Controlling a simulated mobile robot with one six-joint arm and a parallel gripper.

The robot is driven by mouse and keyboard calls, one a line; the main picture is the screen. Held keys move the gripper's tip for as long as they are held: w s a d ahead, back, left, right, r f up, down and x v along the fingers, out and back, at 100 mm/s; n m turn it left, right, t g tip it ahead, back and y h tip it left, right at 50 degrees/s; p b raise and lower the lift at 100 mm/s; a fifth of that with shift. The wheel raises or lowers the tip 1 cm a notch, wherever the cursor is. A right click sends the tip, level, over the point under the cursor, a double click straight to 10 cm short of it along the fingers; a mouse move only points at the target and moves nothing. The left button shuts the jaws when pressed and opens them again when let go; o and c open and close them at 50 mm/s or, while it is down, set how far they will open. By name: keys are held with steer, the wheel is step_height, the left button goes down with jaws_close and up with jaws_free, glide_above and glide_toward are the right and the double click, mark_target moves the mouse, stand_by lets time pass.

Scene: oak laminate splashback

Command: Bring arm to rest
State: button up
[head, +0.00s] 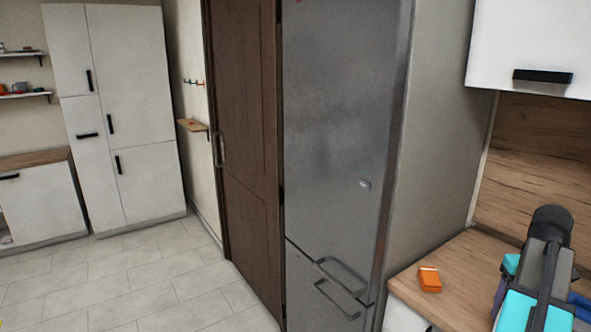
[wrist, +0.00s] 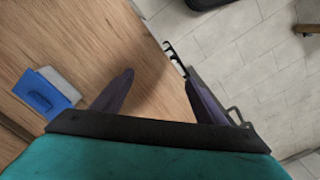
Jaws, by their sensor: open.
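My arm (head: 545,275), teal and dark grey, shows at the lower right of the head view, over the wooden counter (head: 455,262). In the wrist view my gripper (wrist: 161,88) has its two dark purple fingers spread wide apart, with nothing between them. The fingers are over the counter (wrist: 85,35) near its front edge, and the right one is close to that edge. I cannot make out the fingertips clearly in the head view.
An orange box (head: 429,279) lies on the counter near the fridge (head: 340,130). A blue and grey item (wrist: 45,92) lies left of my fingers. A white wall cupboard (head: 535,40) hangs above the counter. The tiled floor (head: 130,285) is clear at left.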

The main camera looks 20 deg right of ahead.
steer(key=w+a+f+n+g+y, duration=0.2)
steer(key=w+a+f+n, duration=0.2)
steer(key=w+a+f, duration=0.85)
steer(key=a+f+n+g, duration=0.2)
steer(key=a+f, duration=1.3)
steer(key=a, duration=0.1)
steer(key=s+a+f+n+g, duration=0.1)
steer(key=s+a+f, duration=0.2)
steer(key=a+f, duration=0.4)
steer(key=s+a+f+n+g, duration=0.1)
steer(key=s+a+f+g, duration=0.1)
steer(key=s+a+f, duration=0.35)
steer(key=s+a+f+m+h, duration=0.1)
steer(key=s+a+f, duration=0.4)
steer(key=f, duration=0.2)
steer(key=s+a+f+m+t+h+b, duration=0.1)
steer(key=s+a+f, duration=0.4)
steer(key=f, duration=0.3)
steer(key=shift+s+f, duration=0.15)
steer(key=shift+s, duration=0.05)
